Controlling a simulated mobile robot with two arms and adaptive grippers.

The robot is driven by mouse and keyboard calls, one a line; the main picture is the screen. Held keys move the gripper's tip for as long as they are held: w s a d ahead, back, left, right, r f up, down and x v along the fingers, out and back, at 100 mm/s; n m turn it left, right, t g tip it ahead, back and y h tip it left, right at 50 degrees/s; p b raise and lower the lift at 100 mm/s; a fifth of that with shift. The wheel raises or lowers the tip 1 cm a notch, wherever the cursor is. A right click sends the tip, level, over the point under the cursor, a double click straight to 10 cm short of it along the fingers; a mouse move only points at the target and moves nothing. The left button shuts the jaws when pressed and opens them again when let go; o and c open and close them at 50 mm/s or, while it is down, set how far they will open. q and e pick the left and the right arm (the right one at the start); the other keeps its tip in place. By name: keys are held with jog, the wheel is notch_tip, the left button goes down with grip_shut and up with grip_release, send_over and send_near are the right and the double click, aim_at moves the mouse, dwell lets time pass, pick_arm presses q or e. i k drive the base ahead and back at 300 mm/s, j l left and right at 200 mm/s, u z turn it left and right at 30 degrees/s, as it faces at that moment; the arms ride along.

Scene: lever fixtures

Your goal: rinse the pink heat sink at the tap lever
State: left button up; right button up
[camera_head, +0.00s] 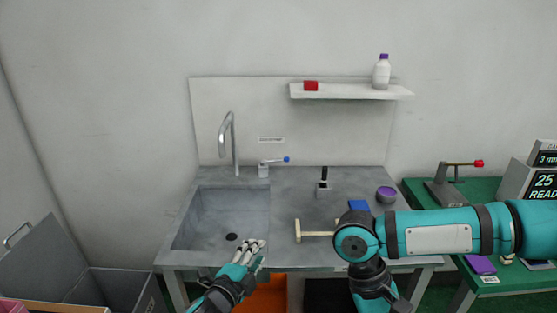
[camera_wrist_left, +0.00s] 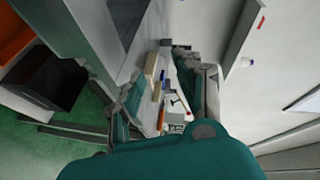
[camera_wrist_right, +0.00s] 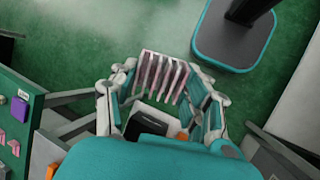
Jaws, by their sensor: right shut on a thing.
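The tap hangs over the grey sink basin (camera_head: 200,210). The pink heat sink (camera_wrist_right: 162,76), a finned block, is between the fingers of my right gripper (camera_wrist_right: 165,98), shut on it above the green floor in the right wrist view. My right arm hides this gripper in the head view. My left gripper (camera_head: 250,250) is over the basin's front right edge. Its fingers stand apart and empty in the left wrist view (camera_wrist_left: 168,92).
A wooden T-shaped piece (camera_head: 312,236), a black-handled tool (camera_head: 323,180) and a purple bowl (camera_head: 386,194) are on the counter. A shelf (camera_head: 345,92) holds a bottle and red block. A green table (camera_head: 505,280) with a red-knobbed lever (camera_head: 452,180) stands right.

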aim_at(263, 162)
jog(key=i, duration=1.25)
